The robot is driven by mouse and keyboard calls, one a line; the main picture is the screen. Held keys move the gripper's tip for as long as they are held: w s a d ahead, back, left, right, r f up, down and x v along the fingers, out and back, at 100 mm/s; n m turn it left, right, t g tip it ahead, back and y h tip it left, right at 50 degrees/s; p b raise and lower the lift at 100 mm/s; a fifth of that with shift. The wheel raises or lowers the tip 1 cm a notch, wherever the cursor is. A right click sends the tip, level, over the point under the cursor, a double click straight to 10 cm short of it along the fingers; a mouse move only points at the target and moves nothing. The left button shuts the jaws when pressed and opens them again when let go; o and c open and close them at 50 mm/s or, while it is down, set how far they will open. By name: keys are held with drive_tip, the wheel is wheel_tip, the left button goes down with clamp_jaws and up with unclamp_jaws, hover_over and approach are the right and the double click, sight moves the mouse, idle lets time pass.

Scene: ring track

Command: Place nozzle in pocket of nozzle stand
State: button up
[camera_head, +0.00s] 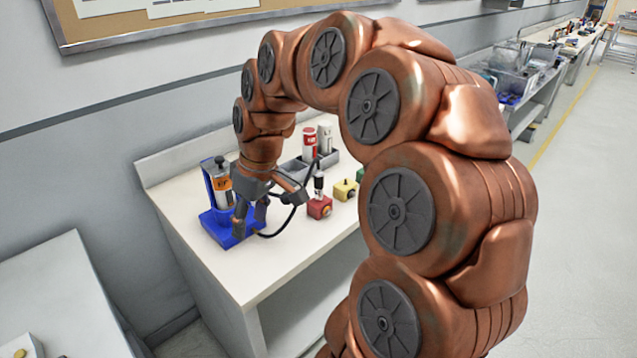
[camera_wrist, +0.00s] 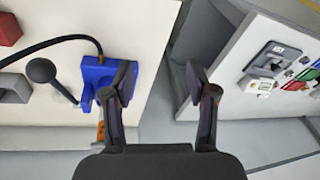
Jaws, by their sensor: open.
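My gripper (camera_head: 250,222) points down by the front of a blue stand (camera_head: 222,228) on the white bench. The stand carries an upright bottle with an orange label (camera_head: 223,185) and a dark top. In the wrist view my gripper (camera_wrist: 160,78) is open with nothing between its fingers. Its left finger overlaps the blue stand (camera_wrist: 93,75); the right finger appears past the bench edge. A small black-topped piece with a white band (camera_head: 319,184) stands at a red block (camera_head: 319,207). I cannot tell which piece is the nozzle, nor see a pocket clearly.
A black cable (camera_head: 290,218) curves over the bench by the blue stand. A yellow block (camera_head: 345,190) and a grey tray (camera_head: 294,168) with red and white cans stand farther right and back. The front of the white bench (camera_head: 268,275) is clear.

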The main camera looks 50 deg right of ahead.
drive_tip(key=shift+t, duration=0.8)
drive_tip(key=w+d, duration=0.1)
drive_tip(key=d, duration=0.3)
drive_tip(key=w+d, duration=0.2)
drive_tip(key=d, duration=0.3)
drive_tip(key=w+d+r+p, duration=0.1)
drive_tip(key=w+d, duration=0.1)
drive_tip(key=d, duration=0.2)
drive_tip(key=shift+w+d, duration=0.2)
drive_tip(key=shift+w, duration=0.05)
drive_tip(key=t+h, duration=0.1)
hover_over(320, 173)
drive_tip(key=s, duration=0.3)
drive_tip(key=f, duration=0.1)
drive_tip(key=shift+w+d+p+x, duration=0.15)
drive_tip(key=shift+p+x, duration=0.8)
drive_tip(key=shift+x, duration=1.05)
drive_tip(key=shift+w+d+p+x, duration=0.15)
drive_tip(key=shift+p+x, duration=0.8)
drive_tip(key=shift+x, duration=1.05)
drive_tip(key=shift+s, duration=0.1)
clamp_jaws()
